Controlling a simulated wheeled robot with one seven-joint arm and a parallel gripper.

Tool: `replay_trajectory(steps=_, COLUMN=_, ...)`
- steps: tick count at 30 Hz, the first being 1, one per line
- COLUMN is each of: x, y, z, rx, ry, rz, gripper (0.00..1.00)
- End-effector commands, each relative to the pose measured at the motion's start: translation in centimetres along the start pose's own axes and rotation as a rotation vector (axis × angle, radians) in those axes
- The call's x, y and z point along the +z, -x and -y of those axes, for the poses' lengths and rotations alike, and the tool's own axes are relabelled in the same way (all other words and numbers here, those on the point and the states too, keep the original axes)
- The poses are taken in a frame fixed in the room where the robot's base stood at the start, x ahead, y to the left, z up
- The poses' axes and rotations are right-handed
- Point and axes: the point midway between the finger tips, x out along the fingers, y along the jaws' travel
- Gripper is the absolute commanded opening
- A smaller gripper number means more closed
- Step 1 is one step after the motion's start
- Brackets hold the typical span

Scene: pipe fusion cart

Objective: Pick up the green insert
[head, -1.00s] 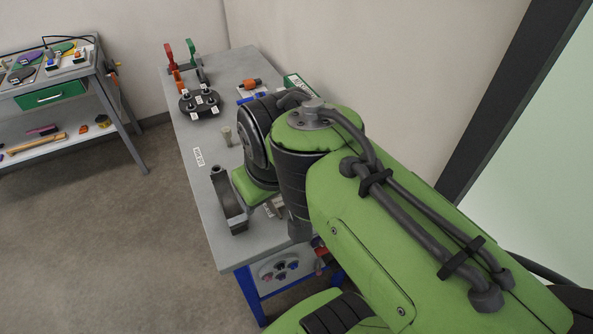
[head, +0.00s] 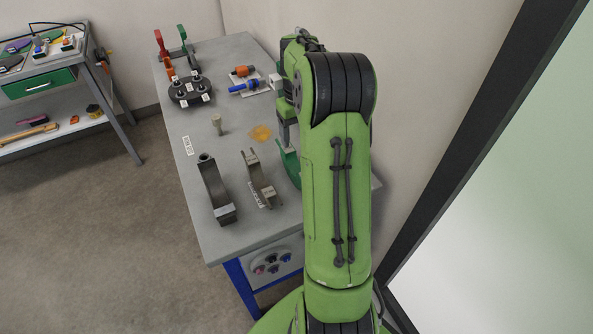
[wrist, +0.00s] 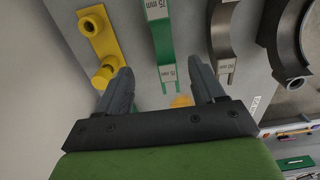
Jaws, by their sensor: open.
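The green insert (head: 288,165) is a curved strip on the bench, partly hidden by my arm in the head view. In the wrist view the green insert (wrist: 161,40) carries "75 mm" labels and lies beyond my fingertips, in line with the gap between them. My gripper (wrist: 160,82) is open with nothing between its fingers. In the head view my gripper (head: 285,132) is partly hidden by my arm and appears just behind the green insert.
A grey insert (head: 262,180) lies left of the green one, with a dark grey curved piece (head: 213,190) farther left. A yellow piece (wrist: 100,45) is close to the left finger in the wrist view. Blue and orange tools (head: 245,87) lie farther back, near the wall.

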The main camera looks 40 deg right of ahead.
Motion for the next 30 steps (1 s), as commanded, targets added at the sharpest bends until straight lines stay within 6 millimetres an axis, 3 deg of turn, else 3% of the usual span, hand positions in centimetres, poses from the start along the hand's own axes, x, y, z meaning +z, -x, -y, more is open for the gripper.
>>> replay_trajectory(steps=9, x=0.1, y=-7.9, z=0.1, rx=-0.001, ry=0.000, rz=0.004, gripper=0.68)
replay_trajectory(steps=15, x=0.1, y=-10.4, z=0.2, rx=0.000, ry=0.001, rz=0.003, gripper=0.68)
replay_trajectory(steps=21, x=0.0, y=-14.1, z=0.4, rx=-0.001, ry=0.001, rz=0.003, gripper=0.68)
replay_trajectory(steps=30, x=-0.1, y=-14.9, z=0.3, rx=0.002, ry=0.001, rz=0.000, gripper=0.68)
